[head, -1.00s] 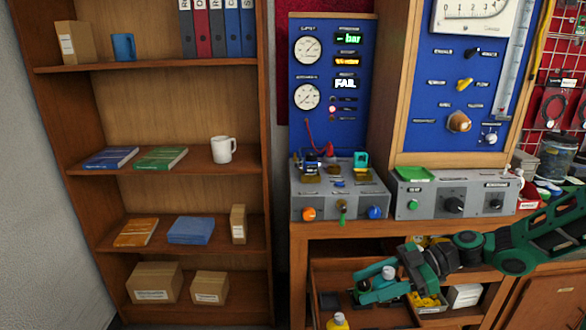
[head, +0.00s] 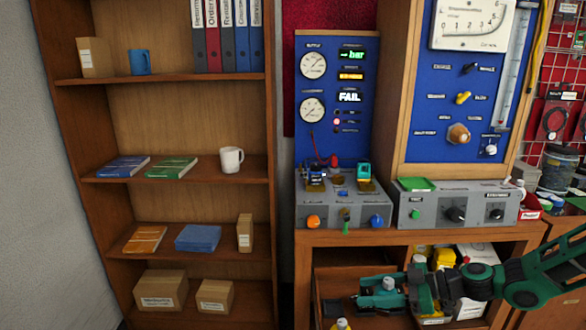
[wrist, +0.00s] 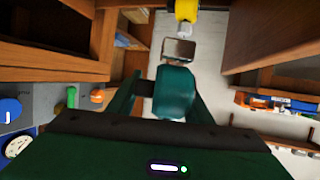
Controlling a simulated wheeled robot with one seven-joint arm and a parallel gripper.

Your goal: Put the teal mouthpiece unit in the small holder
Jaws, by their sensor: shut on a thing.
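My gripper (wrist: 168,95) is shut on the teal mouthpiece unit (wrist: 175,88), which sits between its fingers in the wrist view. A silvery block-shaped part shows just beyond the unit. In the head view my gripper (head: 378,293) is low, in front of the open space under the bench, and the unit there is hard to tell from the green fingers. On the grey bench box (head: 340,211) stand a dark fixture (head: 315,178) at left and a small teal-topped fixture (head: 363,175) at right. I cannot tell which is the small holder.
A wooden bookshelf (head: 185,82) stands at left. The grey control box (head: 455,208) is right of the bench box. A yellow bottle (wrist: 187,10) with a white cap is beyond the unit in the wrist view. Bench edges lie above and around my gripper.

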